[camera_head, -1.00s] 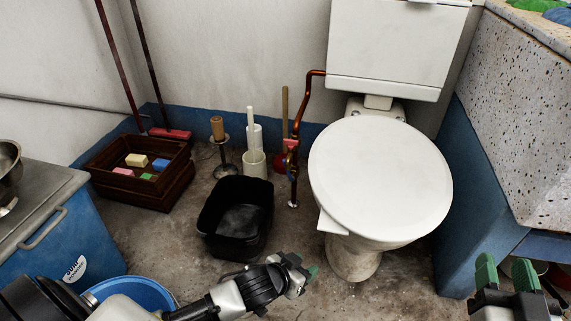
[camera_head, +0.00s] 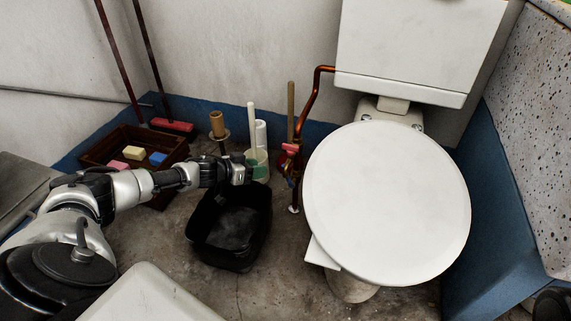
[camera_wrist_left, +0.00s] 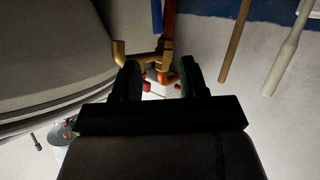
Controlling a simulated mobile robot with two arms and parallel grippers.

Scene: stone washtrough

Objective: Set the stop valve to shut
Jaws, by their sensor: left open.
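The stop valve (camera_head: 291,150) has a red handle and sits on the copper pipe just left of the toilet. In the left wrist view its brass body (camera_wrist_left: 150,58) shows beyond the fingertips, with a little red between them. My left gripper (camera_head: 257,169) is open, with green finger pads, to the left of the valve and above the black tub. In the left wrist view the gripper (camera_wrist_left: 161,80) points toward the valve with a finger on each side of it. I cannot tell whether it touches the handle. My right gripper is out of view.
The toilet (camera_head: 386,200) stands close to the right of the pipe. A black tub (camera_head: 230,245) is on the floor below my left gripper. A brush holder, a plunger stick (camera_head: 290,110) and a wooden crate (camera_head: 170,190) stand along the wall.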

